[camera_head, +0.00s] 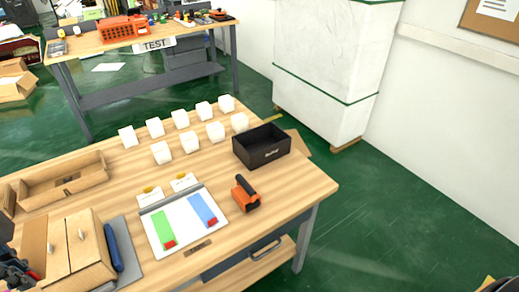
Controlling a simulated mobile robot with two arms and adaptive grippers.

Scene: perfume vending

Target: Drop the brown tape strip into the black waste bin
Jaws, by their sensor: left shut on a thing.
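A small flat brown strip (197,247) lies on the wooden table, in front of the white board and apart from both grippers. The black bin (262,153) is an open-topped box with a white label, upright at the table's far right. My left gripper (25,272) is at the lower left edge, beside the cardboard box (78,268). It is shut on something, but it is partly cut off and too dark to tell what. My right gripper cannot be made out.
The white board (186,228) carries green and blue strips with red ends. An orange and black tape dispenser (246,195) stands right of it. Several white cubes (189,142) stand behind. A dark blue cylinder (113,248) lies beside the cardboard box. A cardboard tray (63,187) is at left.

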